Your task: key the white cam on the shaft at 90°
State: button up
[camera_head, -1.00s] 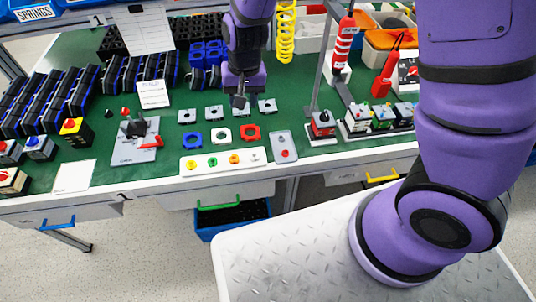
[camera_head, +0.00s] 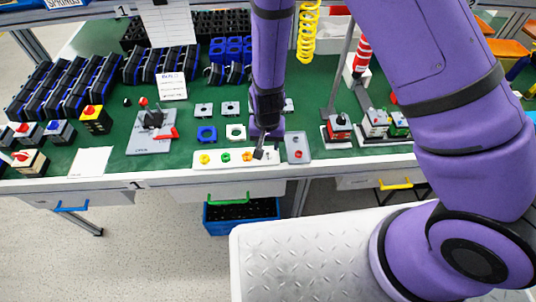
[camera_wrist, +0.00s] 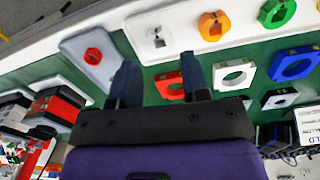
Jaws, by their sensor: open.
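The white cam (camera_wrist: 157,37) sits at the end of the white strip (camera_wrist: 190,48) of coloured cams, beside the orange cam (camera_wrist: 214,25). My gripper (camera_wrist: 159,70) is open and empty, its dark fingertips on either side of a line towards the white cam. A grey plate (camera_head: 150,144) with a dark fixture (camera_head: 153,118) and a red lever stands to the left. I cannot make out the shaft.
A grey tray (camera_head: 297,147) with a red ring is just right of my gripper. Blue (camera_head: 206,134) and white (camera_head: 235,132) square frames lie behind the strip; a red frame (camera_wrist: 168,85) shows near my fingers. Switch boxes stand at the right and far left.

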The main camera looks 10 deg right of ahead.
aim_at(268, 151)
jog(key=shift+w+d+f, duration=0.1)
jog(key=shift+f, duration=1.25)
jog(key=shift+w+f, duration=0.1)
jog(key=shift+f, duration=1.25)
jog(key=c, duration=0.5)
jog(key=shift+c, duration=0.2)
jog(key=shift+r, duration=0.15)
